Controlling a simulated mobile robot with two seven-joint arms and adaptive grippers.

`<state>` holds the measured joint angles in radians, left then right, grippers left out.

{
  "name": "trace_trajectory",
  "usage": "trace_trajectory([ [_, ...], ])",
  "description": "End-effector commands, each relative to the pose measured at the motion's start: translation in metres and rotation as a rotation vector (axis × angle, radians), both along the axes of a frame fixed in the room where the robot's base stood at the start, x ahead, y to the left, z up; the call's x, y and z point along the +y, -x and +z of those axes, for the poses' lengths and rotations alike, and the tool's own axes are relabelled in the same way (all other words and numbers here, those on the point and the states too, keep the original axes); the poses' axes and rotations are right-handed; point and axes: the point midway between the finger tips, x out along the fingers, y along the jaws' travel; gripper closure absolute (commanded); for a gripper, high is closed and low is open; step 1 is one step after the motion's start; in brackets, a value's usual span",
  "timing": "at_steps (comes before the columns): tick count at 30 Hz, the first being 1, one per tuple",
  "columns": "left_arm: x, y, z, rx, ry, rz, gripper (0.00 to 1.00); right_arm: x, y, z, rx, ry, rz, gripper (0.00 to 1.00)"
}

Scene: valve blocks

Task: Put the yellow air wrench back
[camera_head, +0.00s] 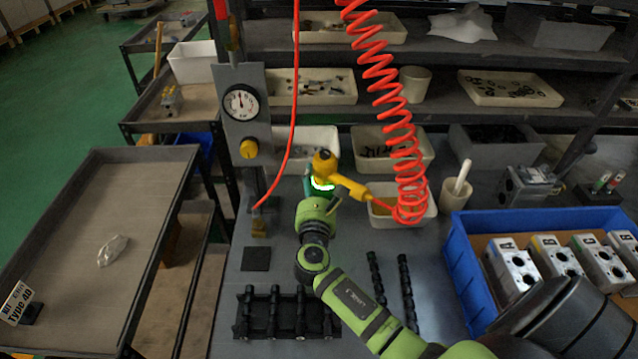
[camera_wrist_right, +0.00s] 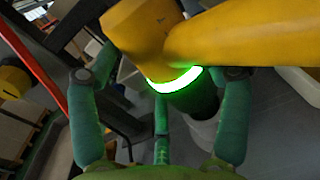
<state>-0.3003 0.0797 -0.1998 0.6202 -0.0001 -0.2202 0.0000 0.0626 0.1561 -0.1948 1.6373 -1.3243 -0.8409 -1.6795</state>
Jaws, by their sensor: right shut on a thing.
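The yellow air wrench (camera_head: 345,181) is held above the workbench in the head view, with a glowing green ring below its head. Its handle points right and down, where a red coiled hose (camera_head: 387,87) hangs beside it. My right gripper (camera_head: 321,191) is shut on the wrench around the part below its head. In the right wrist view, the yellow wrench (camera_wrist_right: 145,35) fills the top and the green fingers of my right gripper (camera_wrist_right: 160,108) stand around its lower part. The wrench's lower end is partly hidden by the fingers. My left gripper is not in view.
A gauge panel (camera_head: 243,110) with a yellow knob stands left of the wrench. Parts bins, including a white bin (camera_head: 378,148), are behind it. A black rack (camera_head: 287,314) lies in front. A blue crate (camera_head: 462,258) of valve blocks is at right. A grey side table (camera_head: 85,220) is at left.

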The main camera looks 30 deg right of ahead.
Motion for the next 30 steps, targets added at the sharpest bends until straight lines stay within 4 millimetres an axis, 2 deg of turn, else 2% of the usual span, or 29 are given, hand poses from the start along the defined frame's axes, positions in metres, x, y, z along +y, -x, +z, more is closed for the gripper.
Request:
trace_trajectory([
  [1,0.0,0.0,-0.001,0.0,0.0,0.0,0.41,0.0,-0.001,0.004,-0.01,0.007,0.001,0.74],
  [30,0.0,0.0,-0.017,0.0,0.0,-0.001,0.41,0.0,-0.001,-0.016,-0.01,0.006,0.001,0.74],
])
